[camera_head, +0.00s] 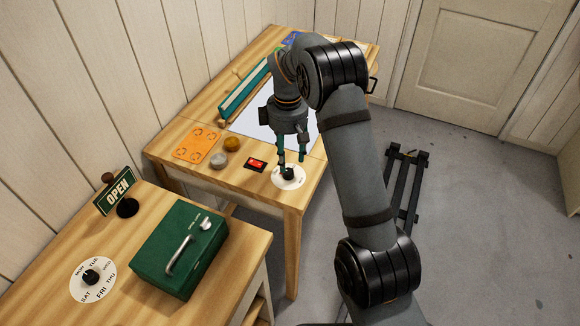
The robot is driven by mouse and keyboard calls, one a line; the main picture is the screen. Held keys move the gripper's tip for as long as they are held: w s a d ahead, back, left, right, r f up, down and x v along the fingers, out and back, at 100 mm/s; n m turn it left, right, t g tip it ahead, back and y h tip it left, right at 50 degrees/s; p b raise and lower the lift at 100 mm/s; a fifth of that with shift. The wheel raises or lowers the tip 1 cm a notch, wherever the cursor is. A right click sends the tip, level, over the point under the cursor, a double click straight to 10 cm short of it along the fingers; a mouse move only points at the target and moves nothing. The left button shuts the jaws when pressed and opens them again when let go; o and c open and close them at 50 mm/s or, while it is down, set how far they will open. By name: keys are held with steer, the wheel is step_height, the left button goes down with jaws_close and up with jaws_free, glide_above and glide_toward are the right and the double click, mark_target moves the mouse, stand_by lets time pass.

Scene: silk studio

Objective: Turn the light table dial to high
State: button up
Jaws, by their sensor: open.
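The light table dial has a white round face (293,184) and a dark knob (289,171), near the front right corner of the far wooden table. The markings on the dial are too small to read. My gripper (291,158) points down over the dial, its fingers open. One finger is close to the knob; I cannot tell whether it touches. The light table's white panel (247,124) lies behind, partly hidden by my arm.
A red switch (256,164) sits left of the dial. An orange plate (196,145) and two small round pots (232,144) lie further left. A nearer table holds a green box (182,250), an OPEN sign (115,191) and a weekday dial (76,293).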

mark_target(288, 171)
step_height(288, 171, down, 6)
steer(key=shift+p, duration=0.3)
steer(key=shift+c, duration=1.4)
steer(key=c, duration=0.8)
jaws_close()
